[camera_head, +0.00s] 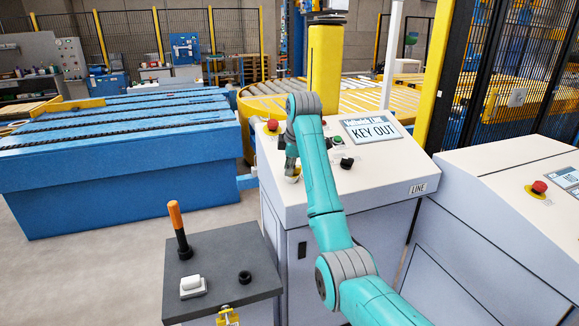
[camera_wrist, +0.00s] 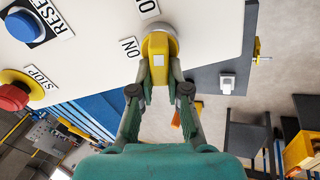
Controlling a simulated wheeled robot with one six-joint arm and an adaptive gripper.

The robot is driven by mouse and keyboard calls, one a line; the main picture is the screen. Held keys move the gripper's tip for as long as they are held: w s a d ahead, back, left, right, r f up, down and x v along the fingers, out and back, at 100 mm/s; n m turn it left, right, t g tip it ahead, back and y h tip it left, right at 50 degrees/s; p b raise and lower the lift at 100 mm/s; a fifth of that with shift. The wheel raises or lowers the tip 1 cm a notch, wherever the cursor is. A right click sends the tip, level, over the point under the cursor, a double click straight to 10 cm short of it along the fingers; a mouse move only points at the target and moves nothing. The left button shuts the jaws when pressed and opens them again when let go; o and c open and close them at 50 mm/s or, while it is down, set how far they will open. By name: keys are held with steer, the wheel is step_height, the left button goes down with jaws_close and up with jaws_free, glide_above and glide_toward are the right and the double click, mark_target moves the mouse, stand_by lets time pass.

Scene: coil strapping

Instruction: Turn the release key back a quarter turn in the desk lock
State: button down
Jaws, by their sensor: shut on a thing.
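The yellow release key (camera_wrist: 159,50) sits in the round grey lock of the desk in the wrist view. My gripper (camera_wrist: 160,72) is shut on the key, one finger on each side. The desk's screen (camera_head: 371,130) reads KEY OUT. The lock is mostly hidden there.
A red stop button (camera_wrist: 14,92) and a blue reset button (camera_wrist: 25,25) are left of the lock. A black knob (camera_head: 346,163) is right of my arm. A low dark-topped stand (camera_head: 215,262) with an orange-handled lever (camera_head: 177,225) stands in front left.

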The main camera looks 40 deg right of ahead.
steer(key=shift+n, duration=0.4)
steer(key=shift+s+n, duration=0.15)
steer(key=shift+n, duration=0.65)
steer(key=c, duration=1.1)
jaws_free()
steer(key=o, duration=0.4)
steer(key=shift+c, duration=0.2)
